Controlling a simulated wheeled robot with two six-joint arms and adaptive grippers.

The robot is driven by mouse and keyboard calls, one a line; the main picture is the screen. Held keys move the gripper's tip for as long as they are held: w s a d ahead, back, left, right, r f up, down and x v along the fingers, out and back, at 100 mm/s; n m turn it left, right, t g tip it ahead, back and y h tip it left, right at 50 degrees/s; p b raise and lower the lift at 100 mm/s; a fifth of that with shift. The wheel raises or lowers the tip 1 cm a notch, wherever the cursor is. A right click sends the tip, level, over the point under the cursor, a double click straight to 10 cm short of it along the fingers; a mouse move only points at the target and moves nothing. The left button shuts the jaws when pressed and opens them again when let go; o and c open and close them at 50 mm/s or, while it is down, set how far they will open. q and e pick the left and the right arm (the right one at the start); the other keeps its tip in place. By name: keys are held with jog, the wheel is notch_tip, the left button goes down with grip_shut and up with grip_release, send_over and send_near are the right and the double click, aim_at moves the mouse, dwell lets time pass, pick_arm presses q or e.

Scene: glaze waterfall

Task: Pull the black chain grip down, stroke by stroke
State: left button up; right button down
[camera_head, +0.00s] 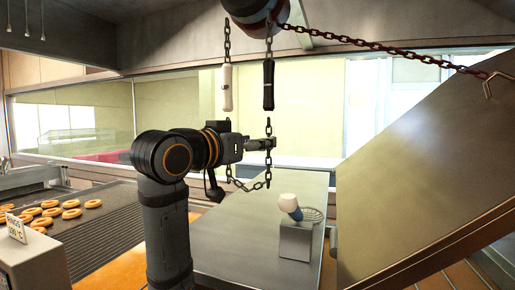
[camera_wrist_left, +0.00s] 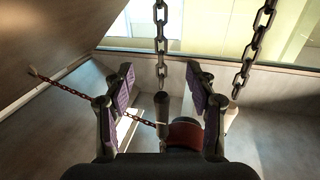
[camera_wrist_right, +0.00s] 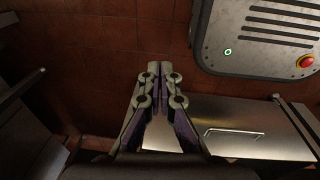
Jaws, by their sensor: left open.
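The black chain grip (camera_head: 268,85) hangs upright on the right strand of a chain hoist in the head view. It shows as a dark cylinder (camera_wrist_left: 161,107) between the finger lines in the left wrist view. The white grip (camera_head: 227,88) hangs to its left at about the same height; it is partly hidden by a finger in the left wrist view (camera_wrist_left: 231,118). My left gripper (camera_head: 268,144) is open, below the black grip, near the chain (camera_head: 268,178) that hangs under it. I see no clear contact. My right gripper (camera_wrist_right: 161,70) is shut and empty, over the floor.
A drum (camera_head: 255,10) is overhead, with a dark red chain (camera_head: 370,45) running to the large tilted metal panel (camera_head: 440,150) at right. A steel table (camera_head: 235,240) stands below. Doughnuts (camera_head: 70,213) lie on a conveyor at left. A grey unit has a red button (camera_wrist_right: 305,62).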

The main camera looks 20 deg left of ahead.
pick_arm(q)
jog(key=p, duration=0.5)
send_near(266, 85)
jog(key=w+f, duration=0.4)
notch_tip(266, 85, up, 5)
jog(key=s+p, duration=0.1)
jog(key=p, duration=0.3)
jog(key=x, duration=0.2)
jog(key=p+x, duration=0.1)
jog(key=x, duration=0.2)
jog(key=f+x, duration=0.1)
jog(key=x, duration=0.2)
jog(key=shift+w+d+p, duration=0.1)
jog(key=shift+d+p, duration=0.3)
jog(key=shift+d, duration=0.05)
jog(key=shift+w, duration=0.2)
jog(key=shift+s, duration=0.2)
jog(key=shift+w, duration=0.15)
grip_shut()
pick_arm(e)
notch_tip(266, 85, up, 13)
jog(key=w, duration=0.2)
jog(key=shift+w+a+f, duration=0.15)
jog(key=shift+f, duration=0.05)
